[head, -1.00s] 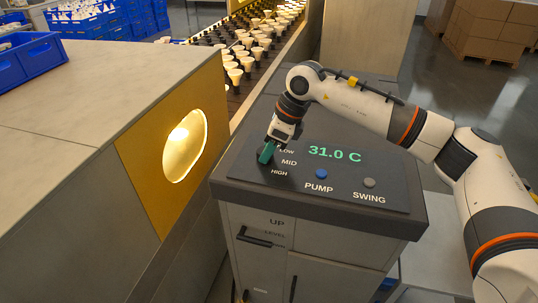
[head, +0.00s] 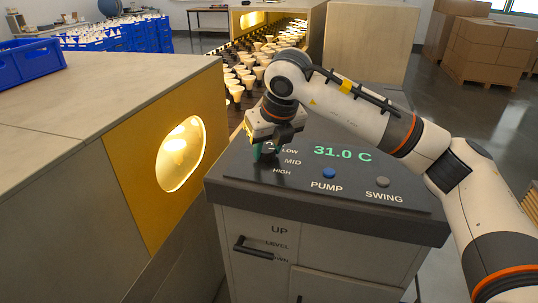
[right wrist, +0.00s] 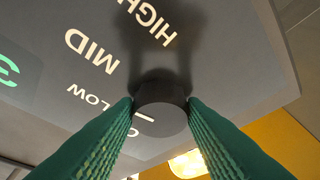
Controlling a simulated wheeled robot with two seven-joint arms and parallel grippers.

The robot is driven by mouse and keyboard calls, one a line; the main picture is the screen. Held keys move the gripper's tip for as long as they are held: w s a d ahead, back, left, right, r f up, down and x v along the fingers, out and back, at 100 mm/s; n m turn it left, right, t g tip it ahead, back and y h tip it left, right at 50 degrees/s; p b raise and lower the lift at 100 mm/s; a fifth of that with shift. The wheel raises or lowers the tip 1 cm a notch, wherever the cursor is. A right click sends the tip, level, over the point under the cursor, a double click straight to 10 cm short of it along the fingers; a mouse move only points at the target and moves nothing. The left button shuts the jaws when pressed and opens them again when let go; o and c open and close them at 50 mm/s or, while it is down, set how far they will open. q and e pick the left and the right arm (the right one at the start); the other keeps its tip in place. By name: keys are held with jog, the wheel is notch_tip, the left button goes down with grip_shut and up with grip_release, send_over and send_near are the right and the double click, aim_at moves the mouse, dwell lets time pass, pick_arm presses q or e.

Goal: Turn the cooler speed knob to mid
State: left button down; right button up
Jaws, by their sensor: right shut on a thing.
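The cooler speed knob (right wrist: 166,120) is a dark grey round knob on the cooler's top panel. Its white pointer line is on the left part of its face, on the side of LOW and a letter O partly hidden by the knob. The MID label (right wrist: 91,52) is farther up. My right gripper (right wrist: 160,103) has its green fingers on both sides of the knob, shut on it. In the head view the right gripper (head: 264,150) is over the panel's left end and mostly hides the knob. My left gripper is not in view.
The panel also has a blue PUMP button (head: 329,174), a grey SWING button (head: 382,182) and a green 31.0 C display (head: 342,153). A counter with a lit round opening (head: 180,153) stands close on the left. Rows of bulbs (head: 246,72) lie behind.

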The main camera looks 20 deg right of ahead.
jog(key=shift+r+m+h+b, duration=0.1)
jog(key=shift+m+h+b, duration=0.2)
jog(key=shift+m+b, duration=0.35)
jog(key=shift+m, duration=0.25)
jog(key=o, duration=1)
jog(key=b+v, duration=0.1)
jog(key=v, duration=1.1)
